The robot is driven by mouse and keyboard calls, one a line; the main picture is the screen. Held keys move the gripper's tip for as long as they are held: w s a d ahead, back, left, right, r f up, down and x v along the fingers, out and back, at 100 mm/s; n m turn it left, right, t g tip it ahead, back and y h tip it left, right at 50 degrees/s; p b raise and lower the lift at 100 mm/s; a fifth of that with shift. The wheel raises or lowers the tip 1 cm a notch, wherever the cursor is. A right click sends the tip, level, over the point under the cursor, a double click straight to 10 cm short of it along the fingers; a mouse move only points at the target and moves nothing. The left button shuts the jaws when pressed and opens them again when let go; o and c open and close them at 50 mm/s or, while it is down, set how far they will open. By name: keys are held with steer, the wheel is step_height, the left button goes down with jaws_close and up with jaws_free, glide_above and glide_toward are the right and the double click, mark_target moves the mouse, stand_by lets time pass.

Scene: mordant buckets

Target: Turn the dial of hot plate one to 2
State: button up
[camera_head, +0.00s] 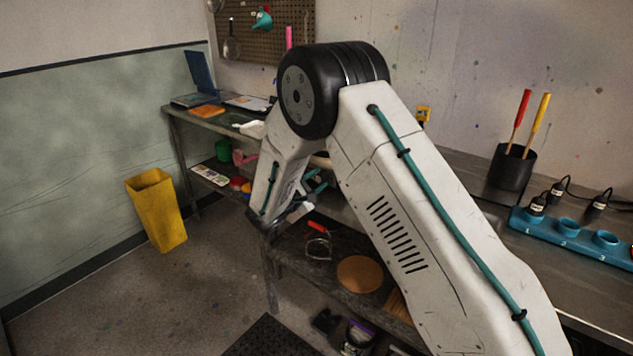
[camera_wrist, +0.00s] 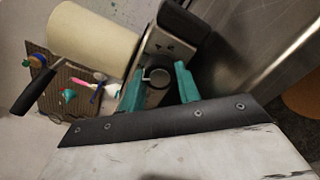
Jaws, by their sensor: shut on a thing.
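In the wrist view, my gripper's teal fingers (camera_wrist: 160,84) are on either side of a round, dark dial (camera_wrist: 158,77) with a pale rim. My gripper is shut on this dial. The dial sits on the front of a metal hot plate (camera_wrist: 157,41), with a dark end beside it. Whether this is hot plate one, and which number the dial points to, I cannot tell. A cream pot (camera_wrist: 92,36) with a black handle stands at the hot plate. In the head view, my gripper (camera_head: 316,184) shows only partly, and my arm hides the hot plate and dial.
A metal bench (camera_head: 560,262) runs along the wall, with a blue socketed rack (camera_head: 574,238) and a black holder (camera_head: 511,168) at right. A lower shelf (camera_head: 290,248) holds several things. A yellow bin (camera_head: 157,210) stands on open floor at left.

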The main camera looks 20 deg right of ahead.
steer(key=shift+m, duration=1.1)
steer(key=o, duration=1)
